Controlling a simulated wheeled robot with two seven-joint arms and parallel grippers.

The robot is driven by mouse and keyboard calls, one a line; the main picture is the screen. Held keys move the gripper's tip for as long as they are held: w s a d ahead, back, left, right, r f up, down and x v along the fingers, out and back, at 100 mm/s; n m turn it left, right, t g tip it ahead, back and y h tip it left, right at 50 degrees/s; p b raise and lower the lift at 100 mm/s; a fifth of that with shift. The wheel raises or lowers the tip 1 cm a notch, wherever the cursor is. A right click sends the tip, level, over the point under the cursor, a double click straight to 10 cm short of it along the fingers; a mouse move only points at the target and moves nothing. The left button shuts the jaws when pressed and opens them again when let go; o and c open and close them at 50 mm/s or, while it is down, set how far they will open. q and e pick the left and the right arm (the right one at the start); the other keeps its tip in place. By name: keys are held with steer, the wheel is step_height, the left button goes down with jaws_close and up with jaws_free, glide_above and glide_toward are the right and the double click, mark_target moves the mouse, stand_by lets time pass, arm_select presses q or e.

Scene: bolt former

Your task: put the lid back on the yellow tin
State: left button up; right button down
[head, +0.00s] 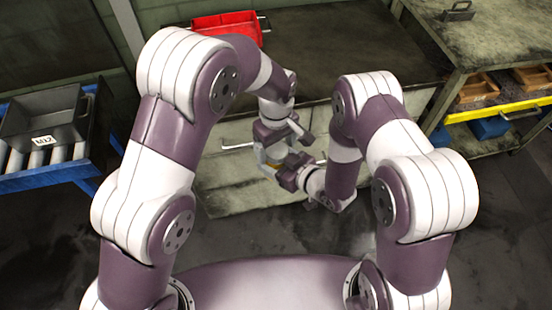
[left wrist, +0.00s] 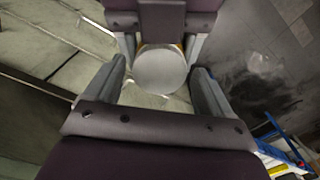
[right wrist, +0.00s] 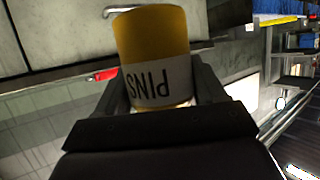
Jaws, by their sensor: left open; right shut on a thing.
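The yellow tin (right wrist: 153,40) with a "PINS" label is held between the fingers of my right gripper (right wrist: 155,98). A little of the tin (head: 268,168) shows in the head view. In the left wrist view a pale round disc (left wrist: 160,72), which looks like the lid, covers the tin's end, with a sliver of yellow behind it. I cannot tell how firmly it sits. My left gripper (head: 279,142) is open above the tin, its fingers on either side of the disc and apart from it. My right gripper (head: 284,172) is just below the left one.
Behind the grippers stands a workbench (head: 350,50) with a drawer front and handle. A red tray (head: 222,27) lies on its back left. A blue stand with a grey bin (head: 45,125) is at the left. A shelf with a yellow edge (head: 495,112) is at the right.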

arm_select(q)
steer(key=c, duration=1.1)
steer(key=m, duration=0.6)
steer(key=o, duration=1.2)
steer(key=shift+r, duration=2.25)
steer(key=shift+c, duration=0.5)
